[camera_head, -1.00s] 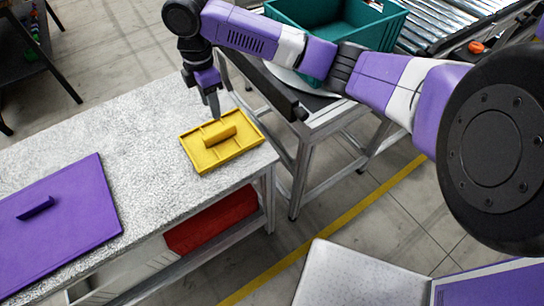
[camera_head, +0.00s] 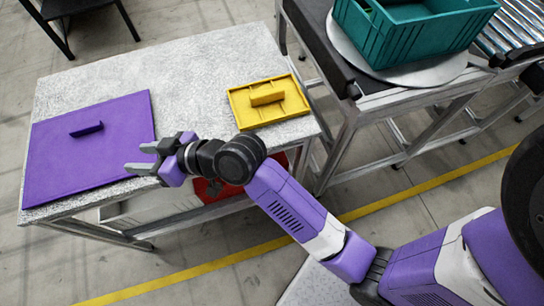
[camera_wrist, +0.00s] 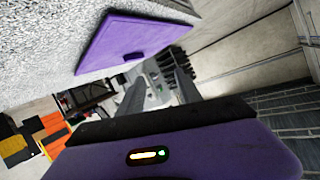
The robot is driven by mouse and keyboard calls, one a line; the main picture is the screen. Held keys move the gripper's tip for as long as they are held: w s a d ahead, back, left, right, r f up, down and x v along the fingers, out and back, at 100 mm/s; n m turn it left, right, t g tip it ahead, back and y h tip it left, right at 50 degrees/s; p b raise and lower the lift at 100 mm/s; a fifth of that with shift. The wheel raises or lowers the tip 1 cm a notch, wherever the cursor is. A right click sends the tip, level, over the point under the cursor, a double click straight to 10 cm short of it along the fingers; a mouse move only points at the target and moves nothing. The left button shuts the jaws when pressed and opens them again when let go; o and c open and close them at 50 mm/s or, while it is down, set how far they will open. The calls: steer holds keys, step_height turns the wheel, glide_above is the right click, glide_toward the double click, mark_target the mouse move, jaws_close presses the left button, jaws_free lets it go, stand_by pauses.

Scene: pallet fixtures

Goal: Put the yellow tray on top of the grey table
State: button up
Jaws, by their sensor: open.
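The yellow tray (camera_head: 253,114) lies flat on the right end of the grey speckled table (camera_head: 190,75). It has a raised yellow handle bar in its middle. My gripper (camera_head: 137,160) is open and empty, with its fingers pointing left. In the head view it appears over the table's front edge, left of and apart from the tray, near the purple board. In the wrist view the two fingers (camera_wrist: 158,95) are spread apart with nothing between them. The tray is not seen in the wrist view.
A purple board (camera_head: 90,155) with a small handle lies on the table's left part; it also shows in the wrist view (camera_wrist: 120,45). A teal crate (camera_head: 415,35) stands on a round plate beside a roller conveyor (camera_head: 520,35). A red bin (camera_head: 215,190) is under the table.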

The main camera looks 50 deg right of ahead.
steer(key=s+d+f+m+t+h, duration=0.1)
steer(key=s+d+f+m+h, duration=0.15)
steer(key=s, duration=0.75)
steer(key=s+d+f+m+t+h, duration=0.1)
steer(key=s+d+f+m+h, duration=0.15)
steer(key=s, duration=0.75)
steer(key=s+d+r+n, duration=0.1)
steer(key=s+d+r, duration=0.3)
steer(key=s, duration=0.3)
steer(key=s+d+r+n+h, duration=0.1)
steer(key=s+d+r, duration=0.3)
steer(key=s, duration=0.4)
steer(key=shift+s+d, duration=0.2)
steer(key=shift+s, duration=0.05)
